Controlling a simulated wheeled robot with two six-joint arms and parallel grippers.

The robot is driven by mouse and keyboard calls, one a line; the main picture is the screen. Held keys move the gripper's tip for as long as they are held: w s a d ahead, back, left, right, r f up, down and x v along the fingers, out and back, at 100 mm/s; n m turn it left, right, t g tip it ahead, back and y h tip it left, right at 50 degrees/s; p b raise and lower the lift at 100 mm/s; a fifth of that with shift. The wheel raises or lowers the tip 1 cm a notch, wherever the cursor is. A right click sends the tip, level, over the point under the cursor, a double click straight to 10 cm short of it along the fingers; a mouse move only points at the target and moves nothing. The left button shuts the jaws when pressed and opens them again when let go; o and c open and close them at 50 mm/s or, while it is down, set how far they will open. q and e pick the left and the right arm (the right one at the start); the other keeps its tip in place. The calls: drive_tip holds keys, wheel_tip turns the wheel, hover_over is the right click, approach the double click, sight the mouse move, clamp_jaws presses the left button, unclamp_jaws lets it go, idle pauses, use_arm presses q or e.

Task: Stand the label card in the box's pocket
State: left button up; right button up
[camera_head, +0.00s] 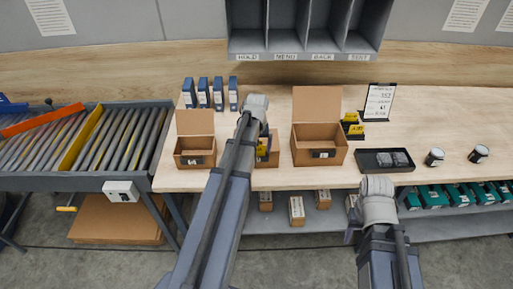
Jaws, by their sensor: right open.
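Three open cardboard boxes stand on the bench: a left box (195,143), a middle box (275,157) mostly hidden behind my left arm, and a larger right box (318,155). The left and right boxes have a dark pocket with a pale patch on the front. My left gripper (255,108) is over the middle box; its fingers are hidden. A yellow piece (262,147), perhaps a label card, shows just below it; I cannot tell whether it is held. My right gripper (376,190) is open at the bench's front edge.
A black tray (360,168) with grey items and two jars (434,157) lie to the right. A sign (379,101) stands behind them. Blue binders (203,92) stand at back left. A roller conveyor (60,145) adjoins the bench. Pigeonholes (305,25) hang above.

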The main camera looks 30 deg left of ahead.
use_arm(q)
wheel_tip(320, 180, up, 12)
drive_tip(key=s+p, duration=0.1)
drive_tip(key=p, duration=1.1)
drive_tip(key=shift+d+r, duration=0.15)
drive_tip(key=shift+d, duration=0.25)
drive_tip(key=shift+s+d, duration=0.1)
drive_tip(key=s+d+m, duration=0.5)
drive_tip(key=s+d, duration=0.2)
drive_tip(key=d, duration=0.7)
drive_tip(key=s+d+m+g, duration=0.1)
drive_tip(key=s+d+m, duration=0.4)
drive_tip(key=d, duration=1)
drive_tip(key=s, duration=0.3)
drive_tip(key=shift+s+d, duration=0.2)
drive_tip(key=shift+d, duration=0.1)
wheel_tip(320, 180, down, 14)
drive_tip(key=b, duration=1.4)
